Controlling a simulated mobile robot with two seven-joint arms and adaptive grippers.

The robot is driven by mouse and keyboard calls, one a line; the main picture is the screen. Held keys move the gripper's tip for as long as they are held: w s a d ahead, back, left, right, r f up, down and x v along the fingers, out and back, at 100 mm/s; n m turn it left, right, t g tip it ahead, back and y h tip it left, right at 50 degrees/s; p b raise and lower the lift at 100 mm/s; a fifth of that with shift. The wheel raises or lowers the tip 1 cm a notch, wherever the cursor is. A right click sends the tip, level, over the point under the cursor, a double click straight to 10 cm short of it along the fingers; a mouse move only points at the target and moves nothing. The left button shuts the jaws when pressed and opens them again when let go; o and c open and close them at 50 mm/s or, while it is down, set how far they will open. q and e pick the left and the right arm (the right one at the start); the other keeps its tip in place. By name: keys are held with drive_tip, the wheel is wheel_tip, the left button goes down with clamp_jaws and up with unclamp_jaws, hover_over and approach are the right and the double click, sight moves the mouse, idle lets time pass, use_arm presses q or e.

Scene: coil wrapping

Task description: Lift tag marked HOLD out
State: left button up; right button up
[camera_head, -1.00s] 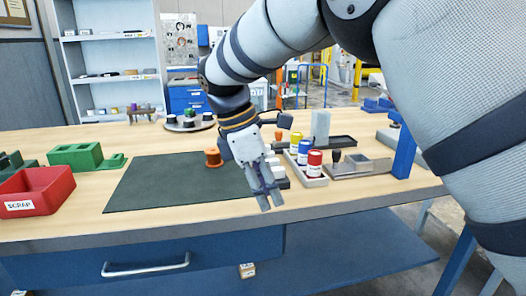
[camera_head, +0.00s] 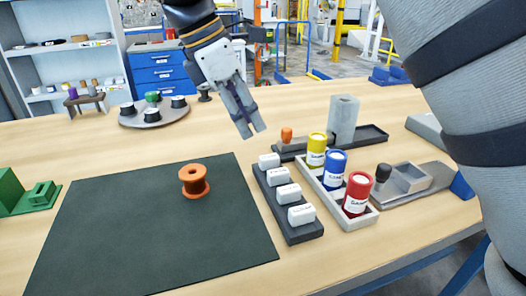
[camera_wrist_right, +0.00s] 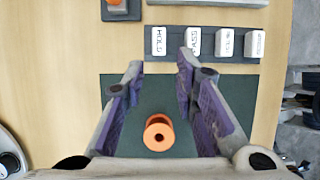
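The HOLD tag (camera_wrist_right: 158,41) is a small white block at the left end of a dark rack (camera_wrist_right: 225,58) in the right wrist view. In the head view the HOLD tag (camera_head: 269,160) is at the far end of the rack (camera_head: 306,233), in line with the other white tags. My right gripper (camera_head: 251,131) is above the table, near that far end, pointing down. In the right wrist view its fingers (camera_wrist_right: 158,75) are spread with nothing between them, and the HOLD tag is just beyond the tips. My left gripper is not in view.
An orange spool (camera_head: 194,182) stands on the dark green mat (camera_head: 110,235). A tray (camera_head: 349,221) with yellow, blue and red canisters is right of the rack. Behind are an orange-handled stamp (camera_head: 287,135) and a grey block (camera_head: 343,118). A round turntable (camera_head: 153,118) is farther back.

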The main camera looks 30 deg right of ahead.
sight(269, 157)
drive_tip(key=x, duration=0.9)
drive_tip(key=shift+d+f, duration=0.1)
drive_tip(key=shift+d, duration=0.2)
clamp_jaws()
